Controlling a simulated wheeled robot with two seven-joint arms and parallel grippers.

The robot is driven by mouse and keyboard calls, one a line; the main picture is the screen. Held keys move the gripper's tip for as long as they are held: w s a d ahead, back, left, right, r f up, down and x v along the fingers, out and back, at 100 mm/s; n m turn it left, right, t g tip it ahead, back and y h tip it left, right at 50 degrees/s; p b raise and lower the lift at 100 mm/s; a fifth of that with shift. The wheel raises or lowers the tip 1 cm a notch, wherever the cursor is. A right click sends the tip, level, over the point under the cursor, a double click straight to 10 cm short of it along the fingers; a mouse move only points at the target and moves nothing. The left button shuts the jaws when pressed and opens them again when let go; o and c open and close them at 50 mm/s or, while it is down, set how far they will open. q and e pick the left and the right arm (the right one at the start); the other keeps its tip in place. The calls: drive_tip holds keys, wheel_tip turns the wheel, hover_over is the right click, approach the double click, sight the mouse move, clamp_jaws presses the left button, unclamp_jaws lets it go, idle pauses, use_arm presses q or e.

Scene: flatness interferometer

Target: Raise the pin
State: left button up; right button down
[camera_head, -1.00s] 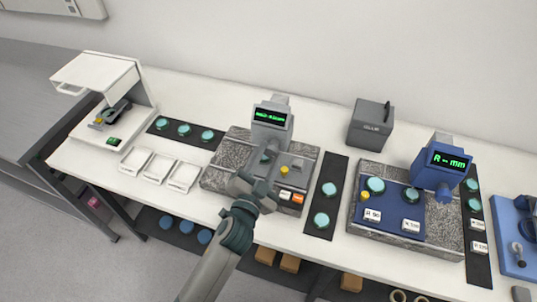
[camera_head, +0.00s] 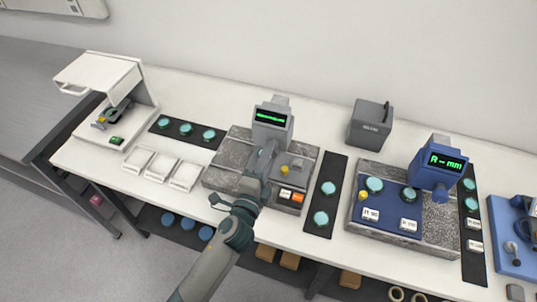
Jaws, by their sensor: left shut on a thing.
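The grey gauge has a display head (camera_head: 272,118) with green text, standing on a speckled grey base (camera_head: 228,150). My left gripper (camera_head: 263,160) reaches in from the front, directly below the head. It is shut on what appears to be the pin under the head. The fingers hide most of the pin, so its exact height cannot be told. A small yellow part (camera_head: 284,170) and white and orange buttons (camera_head: 292,195) sit on the base right of the gripper. My right gripper is not in view.
Black strips with teal discs (camera_head: 186,129) lie left of the gauge and right (camera_head: 322,200). White trays (camera_head: 160,165) are at the front left. A blue gauge (camera_head: 437,168) stands to the right, and a dark grey box (camera_head: 370,124) at the back.

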use_arm(q)
drive_tip(key=shift+m, duration=0.5)
drive_tip(key=o, duration=1)
drive_tip(key=shift+o, duration=0.2)
drive_tip(key=b+v, duration=0.6)
drive_tip(key=v, duration=1.1)
drive_tip(key=shift+s, duration=0.15)
